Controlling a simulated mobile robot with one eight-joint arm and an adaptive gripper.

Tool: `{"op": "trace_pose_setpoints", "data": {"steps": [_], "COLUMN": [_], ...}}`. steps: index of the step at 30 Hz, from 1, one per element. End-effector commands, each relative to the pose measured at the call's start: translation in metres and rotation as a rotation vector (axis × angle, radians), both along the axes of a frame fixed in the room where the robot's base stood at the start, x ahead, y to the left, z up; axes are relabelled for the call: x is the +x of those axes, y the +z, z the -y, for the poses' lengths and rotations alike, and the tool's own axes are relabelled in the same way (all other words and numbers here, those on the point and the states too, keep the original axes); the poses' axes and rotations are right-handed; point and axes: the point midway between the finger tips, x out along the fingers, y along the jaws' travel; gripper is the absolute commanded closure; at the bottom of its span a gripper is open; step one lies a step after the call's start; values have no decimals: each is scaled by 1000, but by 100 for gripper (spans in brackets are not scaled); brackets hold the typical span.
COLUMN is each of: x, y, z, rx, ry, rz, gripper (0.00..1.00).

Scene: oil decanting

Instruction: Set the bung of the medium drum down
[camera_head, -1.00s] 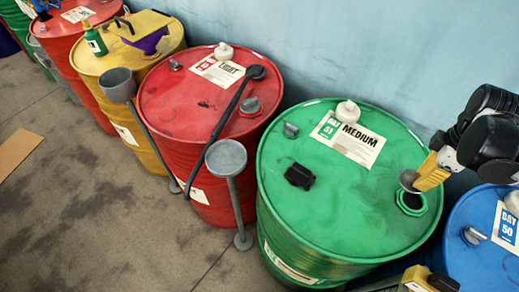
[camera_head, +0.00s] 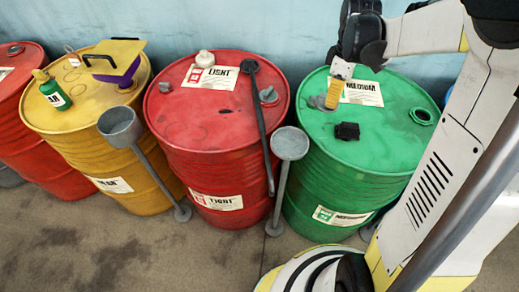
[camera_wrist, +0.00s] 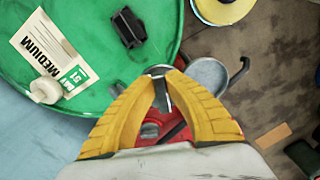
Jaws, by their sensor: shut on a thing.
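The green medium drum (camera_head: 375,140) stands upright, and its top also shows in the wrist view (camera_wrist: 80,90). Its large bung hole (camera_head: 422,116) is open at the right of the top. My gripper (camera_head: 332,104) is over the left part of the drum top. In the wrist view my yellow fingers (camera_wrist: 162,76) are closed on a grey bung (camera_wrist: 161,96), at the drum's rim with the red drum below. I cannot tell whether the bung touches the drum top.
A black block (camera_head: 347,131) lies on the drum top near my gripper. A white cap (camera_wrist: 45,90) sits by the MEDIUM label. A grey funnel stand (camera_head: 290,144) stands between the green drum and the red light drum (camera_head: 215,160).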

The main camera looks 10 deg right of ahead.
Motion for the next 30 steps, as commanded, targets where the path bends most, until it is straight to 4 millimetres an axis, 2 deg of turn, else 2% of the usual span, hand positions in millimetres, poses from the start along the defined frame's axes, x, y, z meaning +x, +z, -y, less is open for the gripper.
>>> {"op": "trace_pose_setpoints", "data": {"steps": [2, 5, 12, 18, 23, 30], "x": [0, -5, -26, -37, -39, -39], "y": [-2, -11, -49, -67, -73, -109], "z": [-2, -15, -71, -102, -108, -107], "rx": [0, 0, 0, 0, 0, 0], "ry": [-8, -9, -5, -7, -10, -10], "rz": [0, 0, 0, 0, 0, 0], "gripper": [100, 100, 100, 100, 100, 100]}}
